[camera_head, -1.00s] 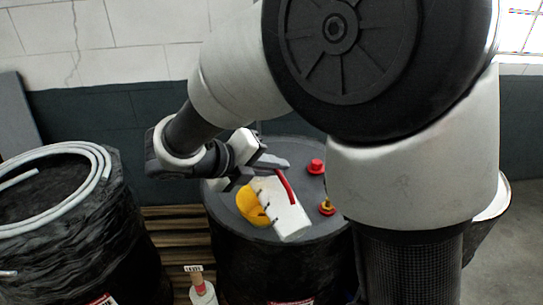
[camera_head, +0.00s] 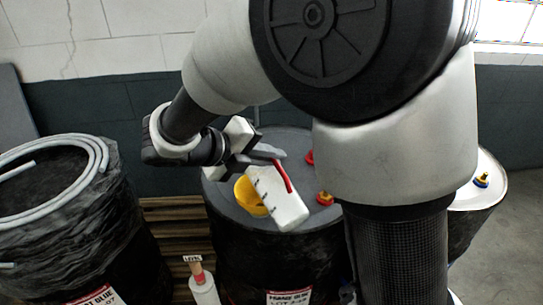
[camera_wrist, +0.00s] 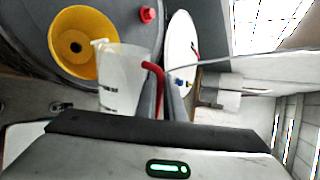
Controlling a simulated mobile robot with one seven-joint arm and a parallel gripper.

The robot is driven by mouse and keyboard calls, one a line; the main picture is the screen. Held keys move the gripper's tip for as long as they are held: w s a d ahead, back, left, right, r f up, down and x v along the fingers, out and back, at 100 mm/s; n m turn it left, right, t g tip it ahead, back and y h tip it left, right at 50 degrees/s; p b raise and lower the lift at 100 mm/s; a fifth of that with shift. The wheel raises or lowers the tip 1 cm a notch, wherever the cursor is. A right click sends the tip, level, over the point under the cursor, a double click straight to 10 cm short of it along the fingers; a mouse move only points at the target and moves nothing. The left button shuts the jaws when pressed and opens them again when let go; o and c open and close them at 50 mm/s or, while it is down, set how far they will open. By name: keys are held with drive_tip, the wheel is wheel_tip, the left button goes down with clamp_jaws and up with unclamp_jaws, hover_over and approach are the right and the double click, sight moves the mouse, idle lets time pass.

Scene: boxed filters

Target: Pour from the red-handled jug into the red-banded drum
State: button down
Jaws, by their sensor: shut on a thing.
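My gripper (camera_head: 268,158) is shut on the red handle (camera_head: 281,174) of a white jug (camera_head: 278,202). The handle also shows between the fingers in the wrist view (camera_wrist: 155,75). The jug is tilted in the head view and held over a dark drum (camera_head: 225,205), beside a yellow funnel (camera_head: 247,192) on its top. In the wrist view, the jug's spout (camera_wrist: 101,43) overlaps the funnel's (camera_wrist: 78,46) right edge. No liquid stream can be made out. No red band is clear on the dark drum; its top carries red caps (camera_head: 325,198), and its lower side is cut off.
A wrapped drum with coiled grey hose (camera_head: 95,150) stands at left. A white-topped drum (camera_head: 490,190) with a blue-and-yellow cap is at right, partly behind my arm. A wall is behind.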

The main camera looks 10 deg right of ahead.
drive_tip(key=shift+w+a+f+n+g, duration=0.2)
drive_tip(key=shift+w+a+n+g, duration=0.1)
drive_tip(key=shift+w, duration=0.25)
idle(0.4)
drive_tip(key=shift+w+a+r+n+g+h, duration=0.15)
drive_tip(key=shift+w+n+g, duration=0.1)
drive_tip(key=shift+w, duration=0.15)
drive_tip(key=shift+w+a+r+n+g+h, duration=0.1)
drive_tip(key=shift+w+r+n+g, duration=0.05)
drive_tip(key=shift+w+g, duration=0.2)
drive_tip(key=shift+w+a+r+n+g+h, duration=0.1)
drive_tip(key=shift+w+a+r+n+g, duration=0.1)
drive_tip(key=shift+w, duration=0.2)
idle(1.9)
